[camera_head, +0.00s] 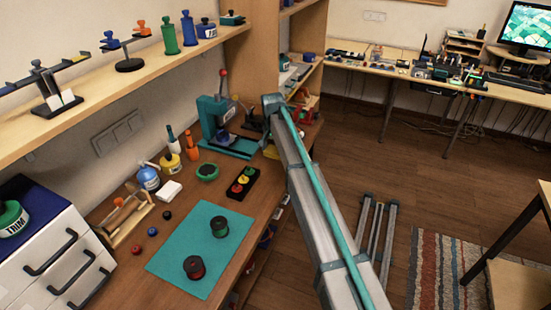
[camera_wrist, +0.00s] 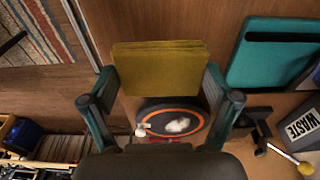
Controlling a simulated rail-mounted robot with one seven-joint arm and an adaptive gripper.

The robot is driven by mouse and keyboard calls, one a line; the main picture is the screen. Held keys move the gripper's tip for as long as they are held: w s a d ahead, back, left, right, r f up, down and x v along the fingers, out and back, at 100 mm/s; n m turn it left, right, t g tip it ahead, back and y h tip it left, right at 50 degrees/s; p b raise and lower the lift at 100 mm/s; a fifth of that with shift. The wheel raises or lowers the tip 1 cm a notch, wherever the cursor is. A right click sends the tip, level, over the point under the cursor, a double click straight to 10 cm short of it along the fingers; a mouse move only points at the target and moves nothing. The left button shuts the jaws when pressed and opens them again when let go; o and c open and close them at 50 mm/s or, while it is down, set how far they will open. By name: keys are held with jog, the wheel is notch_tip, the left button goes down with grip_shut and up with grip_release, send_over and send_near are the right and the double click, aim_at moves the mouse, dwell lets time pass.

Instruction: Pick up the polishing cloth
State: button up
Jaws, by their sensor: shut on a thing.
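The polishing cloth (camera_wrist: 160,68) is a folded mustard-yellow square in the wrist view. My gripper (camera_wrist: 160,82) has its two teal fingers at the cloth's left and right edges, shut on it. In the head view, a small yellow patch, likely the cloth (camera_head: 271,152), shows beside the teal press. My arm covers most of that area, and my gripper's fingers cannot be made out there. I cannot tell how far the cloth is above the bench.
A round dark dish with an orange ring (camera_wrist: 150,121) lies just below the cloth in the wrist view. The teal mat (camera_head: 183,250) carries two spools.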

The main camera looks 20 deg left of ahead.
jog(key=s+d+r+b, duration=0.3)
jog(key=s+r, duration=0.5)
jog(key=s, duration=0.3)
jog(key=shift+s+d+b, duration=0.3)
jog(key=shift+d, duration=0.55)
